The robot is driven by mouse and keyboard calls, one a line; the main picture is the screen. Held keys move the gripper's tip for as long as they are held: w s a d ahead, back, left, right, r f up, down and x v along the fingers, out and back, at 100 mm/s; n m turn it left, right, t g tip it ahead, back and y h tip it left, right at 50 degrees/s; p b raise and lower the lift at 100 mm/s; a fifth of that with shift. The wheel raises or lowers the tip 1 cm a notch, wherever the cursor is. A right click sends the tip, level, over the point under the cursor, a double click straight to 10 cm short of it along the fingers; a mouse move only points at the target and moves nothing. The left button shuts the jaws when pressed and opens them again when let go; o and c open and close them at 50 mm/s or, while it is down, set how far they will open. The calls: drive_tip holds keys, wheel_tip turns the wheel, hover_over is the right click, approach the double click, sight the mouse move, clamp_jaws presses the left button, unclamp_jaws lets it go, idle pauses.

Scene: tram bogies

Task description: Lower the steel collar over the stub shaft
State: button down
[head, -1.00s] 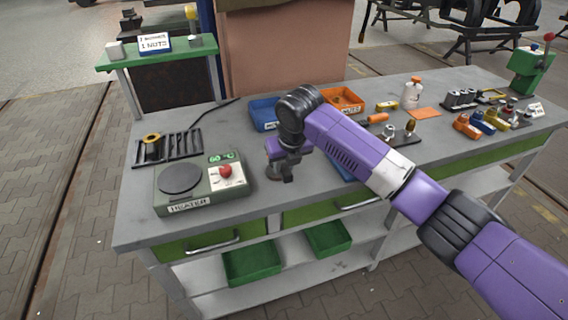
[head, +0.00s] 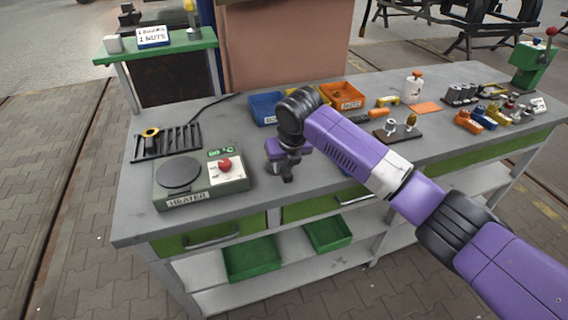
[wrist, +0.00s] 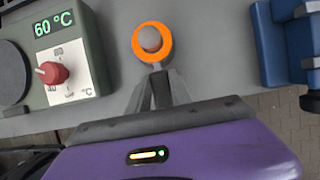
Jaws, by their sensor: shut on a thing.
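My gripper (wrist: 158,84) points down over the bench, its narrow fingers shut at the edge of an orange ring (wrist: 136,48), which I take to be the steel collar. In the head view my gripper (head: 287,172) is right of the heater, low over the bench top. There the collar and shaft are hidden or too small to make out.
The heater (head: 200,180), reading 60 °C, stands left of my gripper, with a black rack (head: 185,142) behind it. Blue (head: 265,108) and orange (head: 342,94) bins are behind my arm. Small parts stand to the right.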

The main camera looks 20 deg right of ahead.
drive_tip(key=shift+f, duration=0.4)
drive_tip(key=c, duration=1.1)
unclamp_jaws()
drive_tip(key=shift+r, duration=0.1)
drive_tip(key=b+v, duration=0.1)
drive_tip(key=v, duration=0.6)
drive_tip(key=shift+s+r, duration=0.15)
drive_tip(key=shift+r, duration=0.15)
